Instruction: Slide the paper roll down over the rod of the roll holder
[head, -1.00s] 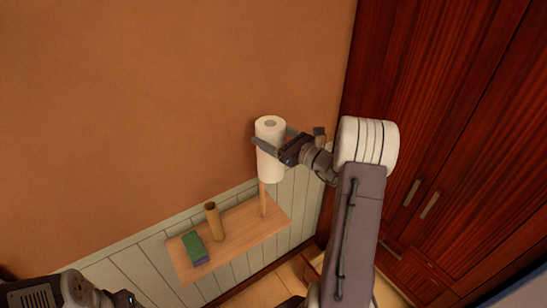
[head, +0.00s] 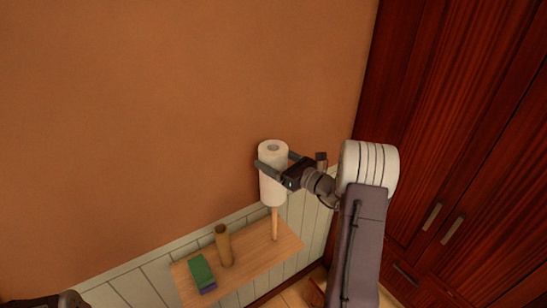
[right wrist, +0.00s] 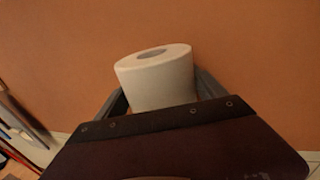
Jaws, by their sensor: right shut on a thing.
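The white paper roll (head: 272,186) is upright in the head view, with the hole in its top end showing. My right gripper (head: 274,167) is shut on its upper part, one finger on each side. In the right wrist view the roll (right wrist: 158,82) stands between the fingers. The wooden rod (head: 275,224) of the roll holder rises from the shelf directly below the roll. Its upper end is hidden by the roll, so I cannot tell whether it is inside the roll or behind it. My left gripper is out of view; only a bit of my left arm shows at bottom left.
The wooden wall shelf (head: 254,257) also carries a brown cardboard tube (head: 223,246) and a green and purple sponge-like block (head: 202,273), both left of the rod. A dark red cabinet (head: 460,130) stands on the right. The orange wall is bare above the shelf.

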